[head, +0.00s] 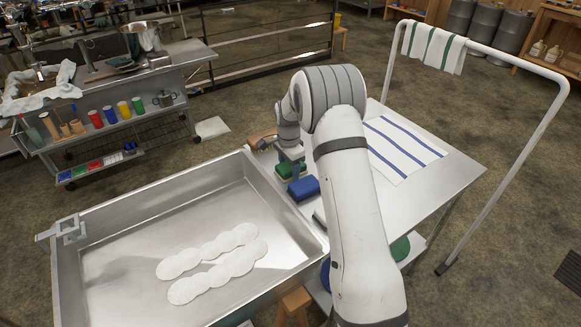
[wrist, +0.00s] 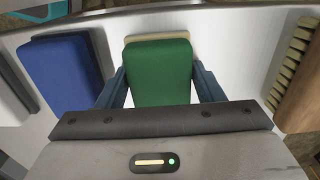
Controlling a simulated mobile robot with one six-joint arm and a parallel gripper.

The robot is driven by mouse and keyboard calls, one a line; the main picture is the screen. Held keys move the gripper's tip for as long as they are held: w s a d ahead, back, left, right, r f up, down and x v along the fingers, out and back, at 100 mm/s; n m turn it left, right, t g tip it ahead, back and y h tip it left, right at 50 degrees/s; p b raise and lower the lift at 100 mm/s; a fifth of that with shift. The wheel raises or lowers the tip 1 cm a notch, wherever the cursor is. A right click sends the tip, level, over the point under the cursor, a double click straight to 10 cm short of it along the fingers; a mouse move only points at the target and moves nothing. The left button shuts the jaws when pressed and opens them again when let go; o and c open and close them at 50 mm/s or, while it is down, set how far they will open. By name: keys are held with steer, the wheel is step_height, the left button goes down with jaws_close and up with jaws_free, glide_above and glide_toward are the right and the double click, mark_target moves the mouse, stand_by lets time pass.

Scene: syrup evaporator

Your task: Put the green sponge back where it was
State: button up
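The green sponge (wrist: 158,72) has a pale tan layer along its far edge and sits between the two blue-grey fingers of my gripper (wrist: 160,88) in the wrist view. The fingers lie against its left and right sides, with no clear gap. In the head view the green sponge (head: 287,173) is beneath my gripper (head: 291,162), at the left part of the metal table. Whether it rests on the table or is slightly raised cannot be told. A blue sponge (wrist: 62,72) lies just left of it in the wrist view, apart from it.
A wooden-backed brush (wrist: 303,85) lies to the right in the wrist view. The large metal pan (head: 120,215) adjoins the table (head: 440,175) on the left. A blue-striped cloth (head: 400,145) covers its middle. A white rail frame (head: 515,150) stands to the right.

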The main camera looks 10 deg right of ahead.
mark_target(289, 165)
steer(key=o, duration=0.4)
steer(key=shift+c, duration=0.2)
step_height(289, 165, up, 12)
steer(key=s+r+n, duration=0.4)
steer(key=s+r, duration=0.4)
steer(key=s, duration=0.1)
steer(key=s+n+t, duration=0.1)
steer(key=s+n, duration=0.3)
steer(key=s, duration=1)
steer(key=s+d+n+t, duration=0.1)
steer(key=s+n, duration=0.4)
steer(key=s, duration=0.9)
steer(key=shift+s+r+n+t, duration=0.25)
steer(key=shift+r+n+t, duration=0.05)
